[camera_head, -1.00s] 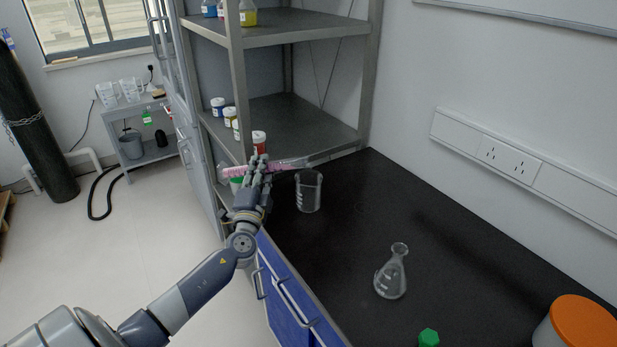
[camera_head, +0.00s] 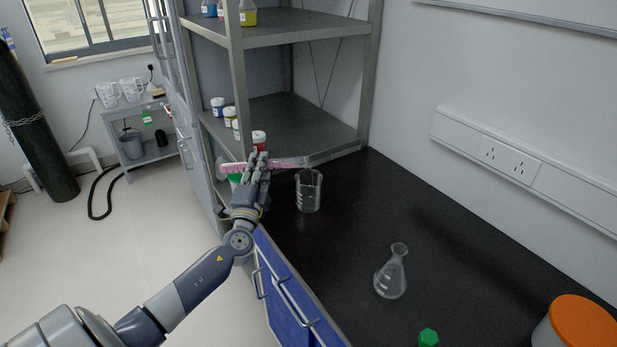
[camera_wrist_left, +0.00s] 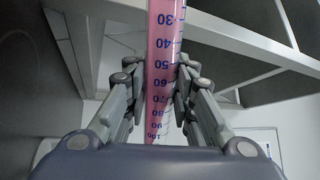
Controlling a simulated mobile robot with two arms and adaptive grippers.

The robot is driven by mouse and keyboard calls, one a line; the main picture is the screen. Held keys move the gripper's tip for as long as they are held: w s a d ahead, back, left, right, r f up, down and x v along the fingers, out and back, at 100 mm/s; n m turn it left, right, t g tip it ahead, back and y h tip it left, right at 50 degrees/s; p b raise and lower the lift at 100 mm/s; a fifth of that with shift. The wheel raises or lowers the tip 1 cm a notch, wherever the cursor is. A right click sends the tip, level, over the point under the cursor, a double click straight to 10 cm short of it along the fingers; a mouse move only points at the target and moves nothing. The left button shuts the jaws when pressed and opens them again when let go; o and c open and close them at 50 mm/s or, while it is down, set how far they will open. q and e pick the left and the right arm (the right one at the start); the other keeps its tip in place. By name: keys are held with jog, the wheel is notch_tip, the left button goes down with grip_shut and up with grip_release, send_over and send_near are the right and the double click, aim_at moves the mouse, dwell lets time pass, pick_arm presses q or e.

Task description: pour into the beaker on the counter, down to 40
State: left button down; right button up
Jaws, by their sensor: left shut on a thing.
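My left gripper (camera_head: 260,168) is shut on a graduated cylinder (camera_head: 287,163) with pink liquid. The cylinder lies almost level, its right end above and close to the rim of the glass beaker (camera_head: 308,195). The beaker stands upright on the dark counter (camera_head: 345,230) and looks clear, with no pink visible in it. In the left wrist view the cylinder (camera_wrist_left: 160,60) runs between the fingers, with marks from 30 to 100 showing and pink along them. The liquid's edge is not clear, and I cannot tell if any is flowing. My right gripper is not in view.
A conical flask (camera_head: 391,275) stands on the counter, with a green cap (camera_head: 428,338) and an orange-lidded tub (camera_head: 580,325) nearer. A metal shelf (camera_head: 300,112) with small bottles rises behind the gripper. The counter between beaker and flask is clear.

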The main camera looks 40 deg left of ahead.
pick_arm(q)
jog(key=shift+a+r, duration=0.1)
jog(key=shift+r, duration=0.25)
jog(key=shift+r+m+h, duration=0.15)
jog(key=shift+m+h, duration=0.15)
jog(key=shift+m, duration=0.7)
dwell(2.8)
